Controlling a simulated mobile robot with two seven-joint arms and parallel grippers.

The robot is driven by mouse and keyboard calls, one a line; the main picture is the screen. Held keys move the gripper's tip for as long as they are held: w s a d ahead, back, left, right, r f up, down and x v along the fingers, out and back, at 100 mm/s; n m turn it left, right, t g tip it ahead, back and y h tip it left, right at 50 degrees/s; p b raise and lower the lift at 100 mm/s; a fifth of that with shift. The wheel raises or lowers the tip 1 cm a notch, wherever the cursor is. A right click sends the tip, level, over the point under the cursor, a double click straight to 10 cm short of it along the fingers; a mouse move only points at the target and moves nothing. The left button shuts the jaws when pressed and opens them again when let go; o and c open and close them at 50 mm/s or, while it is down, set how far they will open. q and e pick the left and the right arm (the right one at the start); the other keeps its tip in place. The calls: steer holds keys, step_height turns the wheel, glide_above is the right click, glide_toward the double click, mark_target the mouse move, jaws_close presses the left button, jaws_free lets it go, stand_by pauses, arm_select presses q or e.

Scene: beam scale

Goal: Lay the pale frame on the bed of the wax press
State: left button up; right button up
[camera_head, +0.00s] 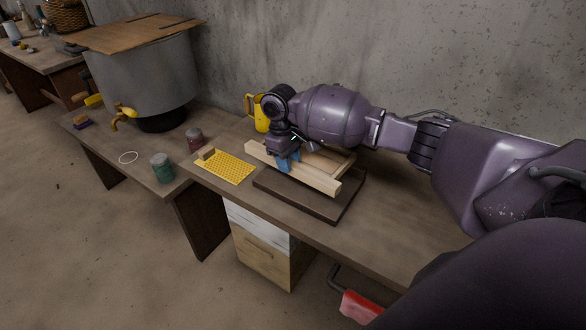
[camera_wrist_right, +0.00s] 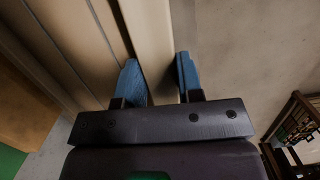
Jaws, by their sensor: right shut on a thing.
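The pale frame (camera_head: 318,179) is a wooden rectangle with a long near bar. It lies over a flat dark brown board (camera_head: 327,208), which looks like the press bed. I cannot tell whether the frame touches the board or hangs just above it. My right gripper (camera_head: 289,161) points down with its blue fingers on the near bar. In the right wrist view, the fingers (camera_wrist_right: 160,80) stand either side of the pale bar (camera_wrist_right: 151,45). The far part of the frame is partly hidden by my right arm. My left gripper is not in view.
A yellow honeycomb sheet (camera_head: 225,167) with a small wooden block lies left of the board. A dark red tin (camera_head: 195,139), a green tin (camera_head: 162,168) and a big grey pot (camera_head: 150,75) stand farther left. A yellow jug (camera_head: 262,115) stands behind. The concrete wall backs the table.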

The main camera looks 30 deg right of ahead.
steer(key=d+f, duration=0.1)
steer(key=w+d+f, duration=0.1)
steer(key=shift+d+f+n+b, duration=0.3)
steer(key=shift+d+f+b, duration=0.05)
steer(key=shift+d, duration=0.05)
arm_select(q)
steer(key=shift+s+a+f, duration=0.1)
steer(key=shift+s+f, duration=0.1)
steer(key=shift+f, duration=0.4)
arm_select(e)
steer(key=shift+d, duration=0.1)
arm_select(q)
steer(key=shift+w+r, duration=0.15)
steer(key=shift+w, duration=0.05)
arm_select(e)
steer(key=shift+r+p, duration=0.15)
steer(key=shift+p, duration=0.25)
steer(key=shift+s+f, duration=0.1)
steer(key=shift+f, duration=0.55)
steer(key=shift+f+b, duration=0.55)
steer(key=shift+f, duration=1.85)
steer(key=shift+f+b, duration=0.45)
steer(key=shift+f, duration=0.45)
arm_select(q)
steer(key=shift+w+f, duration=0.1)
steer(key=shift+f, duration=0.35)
arm_select(e)
steer(key=shift+f, duration=0.1)
